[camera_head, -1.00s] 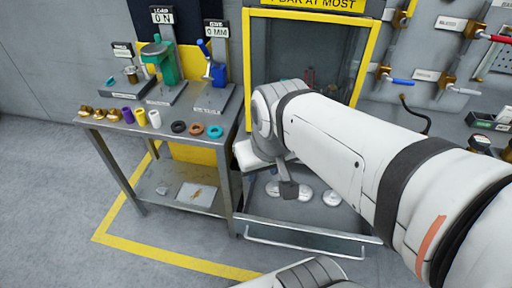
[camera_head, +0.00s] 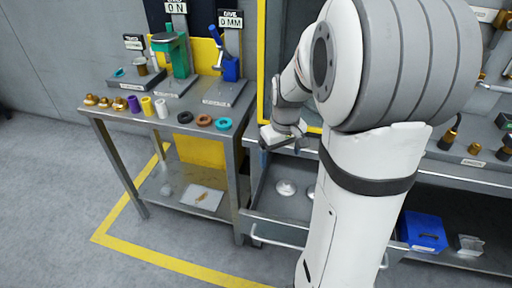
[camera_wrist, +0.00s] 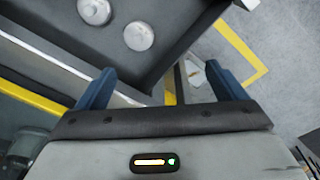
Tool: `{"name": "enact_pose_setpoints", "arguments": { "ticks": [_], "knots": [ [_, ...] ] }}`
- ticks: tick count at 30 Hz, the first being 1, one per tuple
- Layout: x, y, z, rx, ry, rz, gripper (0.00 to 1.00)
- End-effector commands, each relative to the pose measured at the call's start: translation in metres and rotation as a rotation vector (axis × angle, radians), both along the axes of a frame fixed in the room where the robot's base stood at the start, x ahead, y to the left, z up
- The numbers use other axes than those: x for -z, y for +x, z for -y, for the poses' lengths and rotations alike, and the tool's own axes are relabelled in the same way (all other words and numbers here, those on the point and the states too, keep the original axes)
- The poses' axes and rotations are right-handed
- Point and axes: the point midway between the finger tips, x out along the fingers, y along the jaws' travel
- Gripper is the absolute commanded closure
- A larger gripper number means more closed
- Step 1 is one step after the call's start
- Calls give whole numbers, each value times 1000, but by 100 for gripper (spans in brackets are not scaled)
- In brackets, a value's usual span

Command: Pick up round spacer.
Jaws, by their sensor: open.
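I cannot tell for sure which part is the round spacer. Small purple (camera_head: 134,104), yellow (camera_head: 147,106) and white (camera_head: 161,108) cylinders stand along the front of the left bench. To their right lie a black ring (camera_head: 185,121), a brown ring (camera_head: 203,120) and a teal ring (camera_head: 223,124). Pale round discs (camera_head: 285,187) lie in the open drawer; two also show in the wrist view (camera_wrist: 139,36). My gripper (camera_head: 275,140) is above the drawer's left side, right of the bench. In the wrist view my gripper (camera_wrist: 163,84) has its blue fingers wide apart, with nothing between them.
The metal bench (camera_head: 212,138) carries brass parts (camera_head: 105,102) and test stands (camera_head: 228,90) at its back. The open drawer (camera_head: 262,214) is beside it. A blue box (camera_head: 422,232) is on a lower shelf at right. The floor before the bench is clear.

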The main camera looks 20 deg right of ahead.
Motion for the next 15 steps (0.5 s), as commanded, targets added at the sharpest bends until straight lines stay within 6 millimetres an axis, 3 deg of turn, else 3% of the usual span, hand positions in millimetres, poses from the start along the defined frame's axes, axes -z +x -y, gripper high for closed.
{"name": "enact_pose_setpoints", "arguments": {
  "ticks": [1, 6, 15],
  "knots": [
    [35, 10, 11, -4, 4, -24, 9],
    [91, 33, 38, -35, 12, -65, 9],
    [130, 43, 52, -51, 18, -87, 9]
  ]
}}
